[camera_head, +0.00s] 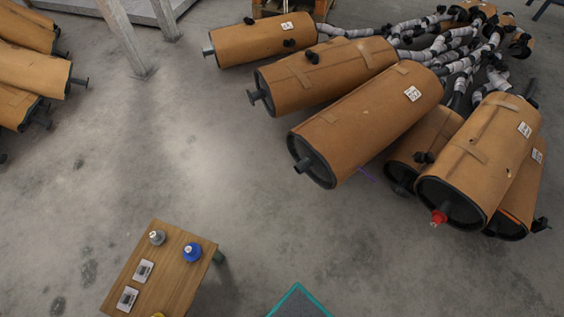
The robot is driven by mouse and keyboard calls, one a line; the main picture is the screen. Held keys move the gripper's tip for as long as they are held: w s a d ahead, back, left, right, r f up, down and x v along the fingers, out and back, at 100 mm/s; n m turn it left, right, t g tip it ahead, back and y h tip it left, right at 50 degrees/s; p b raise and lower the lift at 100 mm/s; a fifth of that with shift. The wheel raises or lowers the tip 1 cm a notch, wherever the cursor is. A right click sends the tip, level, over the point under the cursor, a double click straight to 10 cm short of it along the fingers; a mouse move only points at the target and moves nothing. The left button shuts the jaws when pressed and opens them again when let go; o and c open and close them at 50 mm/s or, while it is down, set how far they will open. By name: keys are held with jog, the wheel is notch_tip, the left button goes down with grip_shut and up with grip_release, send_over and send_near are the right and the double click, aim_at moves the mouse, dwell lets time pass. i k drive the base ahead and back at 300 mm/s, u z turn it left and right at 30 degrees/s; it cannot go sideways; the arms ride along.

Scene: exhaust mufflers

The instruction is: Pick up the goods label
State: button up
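A small wooden table (180,262) stands at the lower left. Two small white, label-like pieces with dark marks lie on it, one (143,271) above the other (127,298). White printed labels are also stuck on several wrapped mufflers: on the large middle one (412,93), on the back one (287,26) and on the right ones (525,129) (537,156). I cannot tell from this view which of these is the goods label. My gripper is not in view.
Brown mufflers (360,125) lie on the concrete floor at the upper right, with wrapped pipes (460,50) behind. More mufflers (30,70) lie at left. A blue item (192,252) and a grey item (157,237) stand on the table. The middle floor is clear.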

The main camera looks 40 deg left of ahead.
aim_at(146, 267)
jog(key=u, duration=3.25)
jog(key=k, duration=0.5)
jog(key=u, duration=0.45)
jog(key=i, duration=0.85)
jog(key=z, duration=0.25)
